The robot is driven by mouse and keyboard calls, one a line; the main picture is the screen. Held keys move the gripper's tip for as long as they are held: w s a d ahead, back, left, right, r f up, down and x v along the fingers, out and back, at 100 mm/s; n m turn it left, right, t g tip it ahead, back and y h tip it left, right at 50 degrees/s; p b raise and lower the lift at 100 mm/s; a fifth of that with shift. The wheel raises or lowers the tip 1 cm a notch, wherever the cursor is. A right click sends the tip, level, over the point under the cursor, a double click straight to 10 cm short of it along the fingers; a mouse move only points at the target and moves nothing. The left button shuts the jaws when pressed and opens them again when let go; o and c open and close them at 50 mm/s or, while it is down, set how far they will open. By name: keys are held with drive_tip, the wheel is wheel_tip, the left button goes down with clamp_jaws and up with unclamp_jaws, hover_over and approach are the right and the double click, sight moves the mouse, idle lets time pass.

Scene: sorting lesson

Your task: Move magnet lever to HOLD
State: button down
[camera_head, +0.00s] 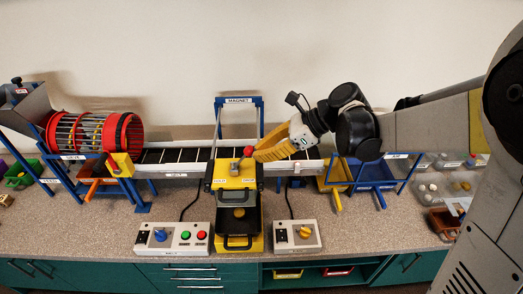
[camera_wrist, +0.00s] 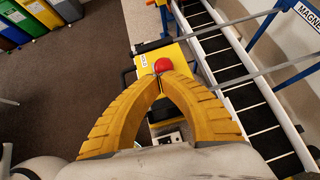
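The magnet lever has a red ball knob (camera_head: 248,151) above the yellow magnet box (camera_head: 246,183), by the conveyor. The knob (camera_wrist: 164,65) also shows in the wrist view, at my fingertips. My gripper (camera_head: 256,156) comes from the right with its yellow ribbed fingers brought together at the tips (camera_wrist: 159,76). The tips are beside the knob and seem to touch it or the stem; I cannot tell whether the stem is pinched between them. The stem is mostly hidden. A small white label (camera_wrist: 143,62) is on the box, too small to read.
The conveyor (camera_head: 180,157) runs behind the box, under a blue frame with a MAGNET sign (camera_head: 238,100). Control boxes stand at left (camera_head: 171,238) and right (camera_head: 297,236). A red drum (camera_head: 122,133) is at left; a blue bin (camera_head: 372,172) is at right.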

drive_tip(key=shift+a+r+p, duration=0.2)
drive_tip(key=shift+r+p, duration=0.05)
drive_tip(key=shift+p, duration=0.05)
drive_tip(key=a+r+h+p, duration=0.1)
drive_tip(key=h+p, duration=0.1)
drive_tip(key=shift+a+r+p, duration=0.15)
drive_tip(key=shift+r+p, duration=0.05)
drive_tip(key=shift+p, duration=0.2)
drive_tip(key=a+r+h+p, duration=0.1)
drive_tip(key=a+h+p, duration=0.3)
drive_tip(key=a+h, duration=0.3)
drive_tip(key=shift+w+a+n+g+h, duration=0.2)
drive_tip(key=shift+a+n+g+h, duration=0.15)
drive_tip(key=shift+h, duration=0.75)
drive_tip(key=shift+r, duration=0.1)
drive_tip(key=shift+r+p, duration=0.75)
